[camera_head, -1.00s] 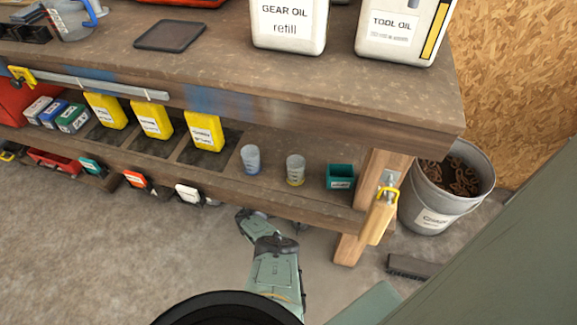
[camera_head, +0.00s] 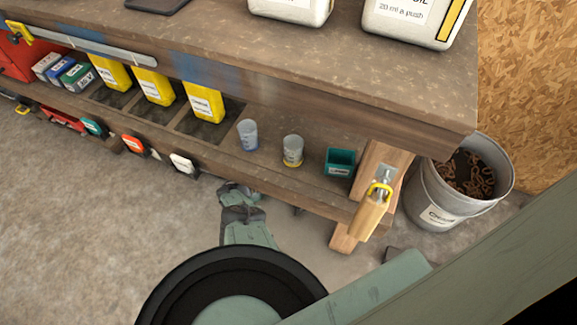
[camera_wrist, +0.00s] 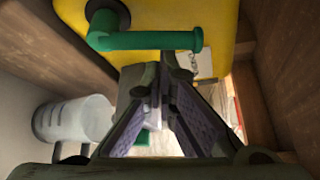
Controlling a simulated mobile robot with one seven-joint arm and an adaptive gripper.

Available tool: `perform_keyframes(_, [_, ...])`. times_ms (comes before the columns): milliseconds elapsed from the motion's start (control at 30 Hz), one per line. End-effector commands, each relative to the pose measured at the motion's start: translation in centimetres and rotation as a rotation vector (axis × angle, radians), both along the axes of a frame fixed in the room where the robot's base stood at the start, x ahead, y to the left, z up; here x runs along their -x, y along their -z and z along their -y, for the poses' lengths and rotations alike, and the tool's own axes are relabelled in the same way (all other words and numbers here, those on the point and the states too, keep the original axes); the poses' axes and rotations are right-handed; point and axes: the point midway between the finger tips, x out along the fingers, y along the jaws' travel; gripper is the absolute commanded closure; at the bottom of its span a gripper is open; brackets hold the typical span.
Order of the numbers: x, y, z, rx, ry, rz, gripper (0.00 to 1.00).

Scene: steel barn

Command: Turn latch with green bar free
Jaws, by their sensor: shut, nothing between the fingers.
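In the head view my gripper (camera_head: 238,192) is low by the front edge of the lower shelf. I cannot make out the green bar in the head view.
The lower shelf holds yellow bins (camera_head: 205,103), two cups (camera_head: 247,135) (camera_head: 292,150) and a teal box (camera_head: 340,163). A grey cup (camera_wrist: 75,120) is left of my fingers.

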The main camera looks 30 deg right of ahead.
Motion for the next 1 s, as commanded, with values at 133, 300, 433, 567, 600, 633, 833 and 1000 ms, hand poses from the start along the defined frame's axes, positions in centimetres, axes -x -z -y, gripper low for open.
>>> perform_keyframes(133, [-0.43, -0.36, -0.32, -0.001, -0.002, 0.001, 1.00])
perform_keyframes(300, [-0.72, -0.55, -0.54, 0.000, -0.002, 0.001, 1.00])
perform_keyframes(433, [-0.85, -0.63, -0.63, 0.000, -0.002, 0.002, 1.00])
perform_keyframes(567, [-0.93, -0.68, -0.71, 0.000, -0.002, 0.001, 1.00])
perform_keyframes(600, [-0.95, -0.68, -0.72, 0.000, -0.002, 0.001, 1.00])
perform_keyframes(633, [-0.95, -0.69, -0.73, -0.001, -0.002, 0.001, 1.00])
perform_keyframes(833, [-0.94, -0.67, -0.73, -0.001, -0.002, 0.001, 1.00])
perform_keyframes(1000, [-0.91, -0.66, -0.72, -0.001, -0.001, 0.001, 1.00])
